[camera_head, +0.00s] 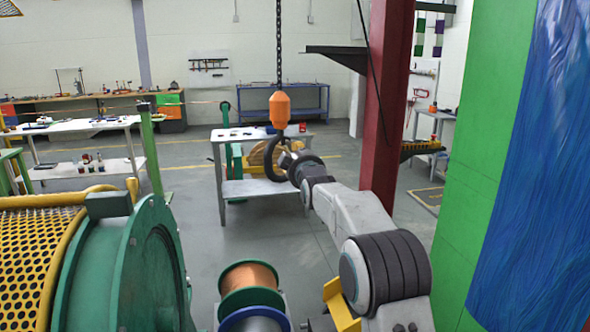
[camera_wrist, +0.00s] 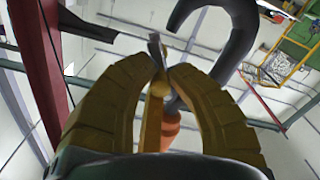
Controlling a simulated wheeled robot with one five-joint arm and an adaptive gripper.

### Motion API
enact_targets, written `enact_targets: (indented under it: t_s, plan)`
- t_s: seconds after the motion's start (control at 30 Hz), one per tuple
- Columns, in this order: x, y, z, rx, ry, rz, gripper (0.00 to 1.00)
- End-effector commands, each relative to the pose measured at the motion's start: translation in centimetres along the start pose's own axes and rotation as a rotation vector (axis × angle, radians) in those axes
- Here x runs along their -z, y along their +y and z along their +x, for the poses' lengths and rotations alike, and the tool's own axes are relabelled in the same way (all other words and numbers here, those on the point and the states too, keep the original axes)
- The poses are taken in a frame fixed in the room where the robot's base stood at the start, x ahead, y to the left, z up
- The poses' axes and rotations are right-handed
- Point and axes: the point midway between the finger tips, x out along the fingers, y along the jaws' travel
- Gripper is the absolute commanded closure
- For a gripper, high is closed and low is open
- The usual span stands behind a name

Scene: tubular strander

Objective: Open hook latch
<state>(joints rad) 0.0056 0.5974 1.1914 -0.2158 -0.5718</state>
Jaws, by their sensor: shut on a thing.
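The black hook (camera_head: 270,163) hangs below an orange block (camera_head: 280,108) on a dark chain. In the wrist view the curved hook (camera_wrist: 212,12) rises behind and right of my fingers, and part of the orange block shows low between them. My gripper (camera_wrist: 162,76) has its two yellow-brown fingers closed together at the tips on the small grey latch (camera_wrist: 155,44), beside the hook's shank. In the head view my gripper (camera_head: 287,158) is at the hook's right side, and its fingertips are too small to make out. The latch's exact angle is hard to tell.
A red column (camera_head: 388,100) stands right of the hook, with a green panel (camera_head: 493,130) farther right. A grey table (camera_head: 262,187) stands behind the hook. A green and yellow machine drum (camera_head: 110,260) and a copper spool (camera_head: 248,277) are in front.

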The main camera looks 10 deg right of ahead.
Motion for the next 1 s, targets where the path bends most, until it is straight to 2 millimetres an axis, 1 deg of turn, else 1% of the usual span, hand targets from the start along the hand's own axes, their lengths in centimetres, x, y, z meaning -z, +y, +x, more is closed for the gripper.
enact_targets:
  t_s: [0.23,0.6,0.63,0.9,1.0]
  plan:
    - [0.34,0.33,-0.13,-0.008,0.009,-0.072,1.0]
    - [0.65,0.52,-0.15,-0.009,0.01,-0.081,1.0]
    - [0.66,0.52,-0.15,-0.009,0.01,-0.081,0.83]
    - [0.38,0.42,-0.12,-0.006,0.005,-0.08,0.59]
    - [0.29,0.38,-0.1,-0.005,0.003,-0.08,0.59]
